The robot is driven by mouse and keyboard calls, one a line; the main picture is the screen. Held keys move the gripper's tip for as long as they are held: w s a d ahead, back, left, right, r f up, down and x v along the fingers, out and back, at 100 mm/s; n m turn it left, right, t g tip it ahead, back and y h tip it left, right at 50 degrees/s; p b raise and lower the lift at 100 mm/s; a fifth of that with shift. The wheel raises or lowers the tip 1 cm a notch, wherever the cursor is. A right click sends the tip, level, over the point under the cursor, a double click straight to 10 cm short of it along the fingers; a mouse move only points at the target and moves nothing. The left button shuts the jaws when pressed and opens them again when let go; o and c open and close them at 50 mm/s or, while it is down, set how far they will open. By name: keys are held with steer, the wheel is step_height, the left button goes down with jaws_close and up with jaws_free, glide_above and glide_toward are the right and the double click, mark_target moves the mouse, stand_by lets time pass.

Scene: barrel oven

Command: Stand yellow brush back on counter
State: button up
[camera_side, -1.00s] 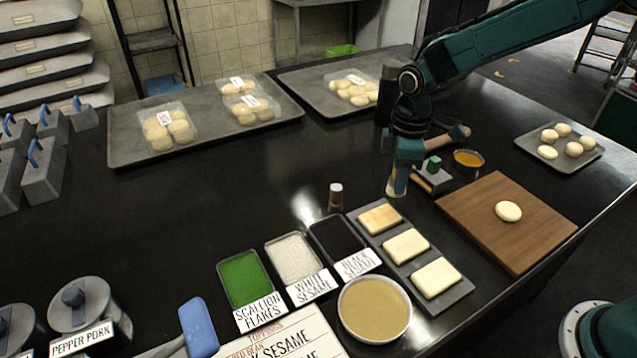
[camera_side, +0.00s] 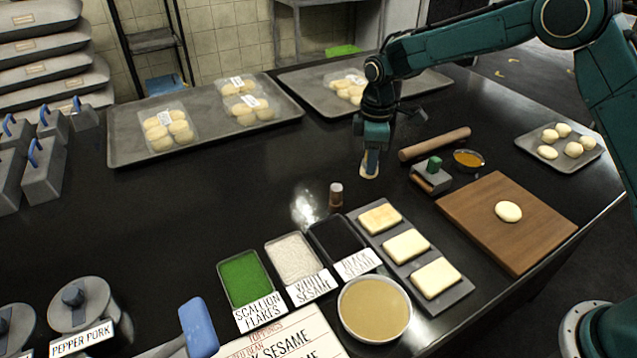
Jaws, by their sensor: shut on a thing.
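My gripper (camera_side: 371,152) is above the black counter (camera_side: 190,215), left of the rolling pin and behind the small shaker bottle. It points down and is shut on a tan-yellow thing that looks like the yellow brush (camera_side: 370,168). Only the brush's pale lower part shows below the fingers; the rest is hidden by my gripper. The brush looks about upright. I cannot tell whether its lower end touches the counter or hangs just above it.
A shaker bottle (camera_side: 336,195) stands in front of my gripper. A rolling pin (camera_side: 435,144), a green-knobbed block (camera_side: 432,175) and a bowl of orange liquid (camera_side: 467,159) lie to the right. Topping trays and a dough tray (camera_side: 457,297) are nearer. The counter left of my gripper is clear.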

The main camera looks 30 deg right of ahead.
steer(key=shift+w+f, duration=0.15)
steer(key=shift+f, duration=0.05)
steer(key=shift+f, duration=2.75)
steer(key=shift+f, duration=0.65)
steer(key=o, duration=1)
steer(key=shift+r, duration=0.15)
step_height(320, 180, up, 13)
steer(key=shift+r, duration=0.3)
